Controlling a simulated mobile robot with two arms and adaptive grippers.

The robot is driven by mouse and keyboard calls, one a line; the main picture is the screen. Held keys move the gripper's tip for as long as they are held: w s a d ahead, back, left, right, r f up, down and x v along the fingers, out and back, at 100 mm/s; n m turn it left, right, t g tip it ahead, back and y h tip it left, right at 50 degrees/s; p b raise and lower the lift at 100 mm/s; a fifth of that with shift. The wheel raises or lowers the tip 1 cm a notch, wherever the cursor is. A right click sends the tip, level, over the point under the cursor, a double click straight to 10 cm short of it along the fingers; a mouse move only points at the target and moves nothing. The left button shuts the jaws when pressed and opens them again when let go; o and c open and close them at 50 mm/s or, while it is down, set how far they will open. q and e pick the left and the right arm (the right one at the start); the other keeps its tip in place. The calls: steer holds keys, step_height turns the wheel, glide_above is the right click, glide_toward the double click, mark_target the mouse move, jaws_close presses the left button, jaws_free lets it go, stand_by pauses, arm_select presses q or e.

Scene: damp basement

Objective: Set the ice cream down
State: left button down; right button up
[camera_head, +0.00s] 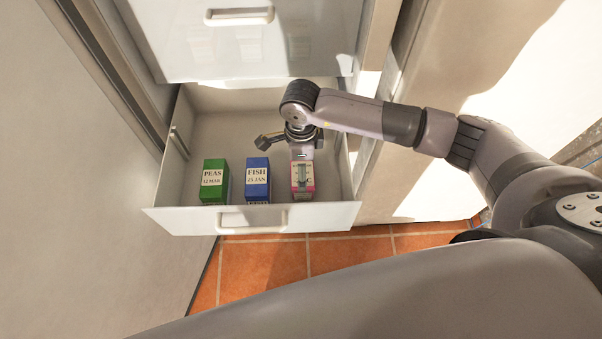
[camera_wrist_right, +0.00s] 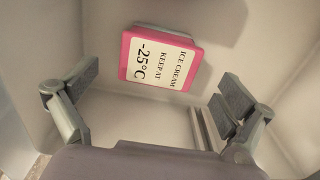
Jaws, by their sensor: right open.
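The ice cream (camera_head: 302,192) is a pink box with a white label, standing in the right part of the open drawer in the head view. In the right wrist view the ice cream (camera_wrist_right: 163,58) shows its label, "ICE CREAM KEEP AT -25°C". My right gripper (camera_head: 298,143) is over the drawer, just above and behind the box, and partly covers it. In the wrist view the right gripper (camera_wrist_right: 158,90) has its fingers wide apart, with the box beyond them and no finger touching it. My left gripper is not in view.
The open drawer (camera_head: 180,218) has a white front with a handle (camera_head: 252,220). In it, left of the ice cream, stand a green peas box (camera_head: 214,182) and a blue fish box (camera_head: 257,180). A closed drawer (camera_head: 245,55) is above. Orange floor tiles (camera_head: 262,270) lie in front.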

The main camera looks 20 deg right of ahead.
step_height(320, 180, up, 5)
stand_by(0.7)
